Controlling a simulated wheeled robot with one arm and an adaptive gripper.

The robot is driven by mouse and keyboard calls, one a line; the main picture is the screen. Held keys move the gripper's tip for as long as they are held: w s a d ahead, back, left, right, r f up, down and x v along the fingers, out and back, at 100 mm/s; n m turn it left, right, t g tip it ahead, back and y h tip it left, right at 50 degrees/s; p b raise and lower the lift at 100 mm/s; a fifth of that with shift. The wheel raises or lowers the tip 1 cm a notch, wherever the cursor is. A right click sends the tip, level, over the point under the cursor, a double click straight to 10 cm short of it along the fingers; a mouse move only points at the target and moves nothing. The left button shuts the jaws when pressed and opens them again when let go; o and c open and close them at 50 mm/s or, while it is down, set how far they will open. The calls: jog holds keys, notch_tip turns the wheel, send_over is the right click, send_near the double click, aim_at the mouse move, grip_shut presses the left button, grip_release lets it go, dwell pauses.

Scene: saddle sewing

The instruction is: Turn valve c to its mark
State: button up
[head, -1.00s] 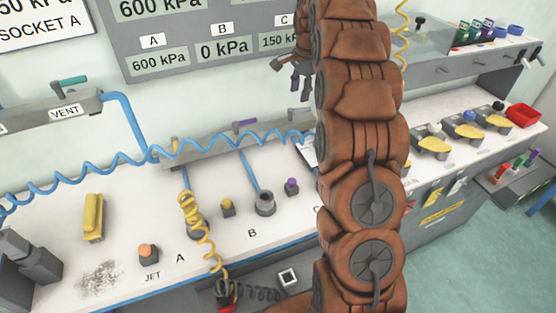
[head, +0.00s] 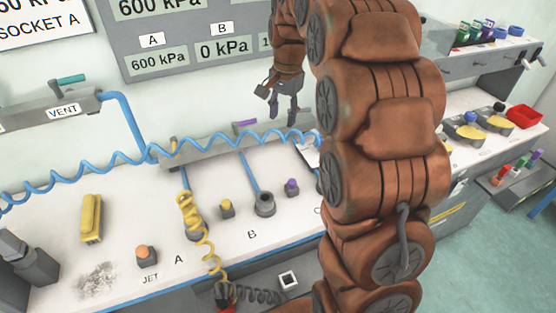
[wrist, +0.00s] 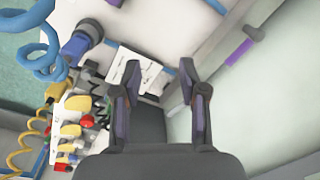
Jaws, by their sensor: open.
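My gripper (head: 280,108) hangs open and empty with fingers down, in front of the wall and above the bench's back rail. In the wrist view its two fingers (wrist: 160,72) are spread with nothing between them. A purple lever (head: 245,123) sits on the grey rail, left of and below the gripper. A purple lever also shows in the wrist view (wrist: 238,52), up and right of the fingers and apart from them. I cannot tell which lever is valve c, and its mark is not readable. My arm hides the rail's right part and most of the C area.
A coiled blue hose (head: 110,163) runs across the front of the grey rail (head: 205,145). A white card (wrist: 135,72) lies just beyond the fingers in the wrist view. A yellow coiled hose (head: 189,215) and a grey socket (head: 265,203) stand on the bench.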

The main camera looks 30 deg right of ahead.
jog(key=s+a+f+n+g+b, duration=0.1)
jog(key=s+a+n, duration=0.4)
jog(key=s, duration=0.8)
jog(key=a, duration=0.3)
jog(key=shift+f, duration=0.35)
jog(key=shift+a, duration=0.1)
jog(key=shift+c, duration=0.4)
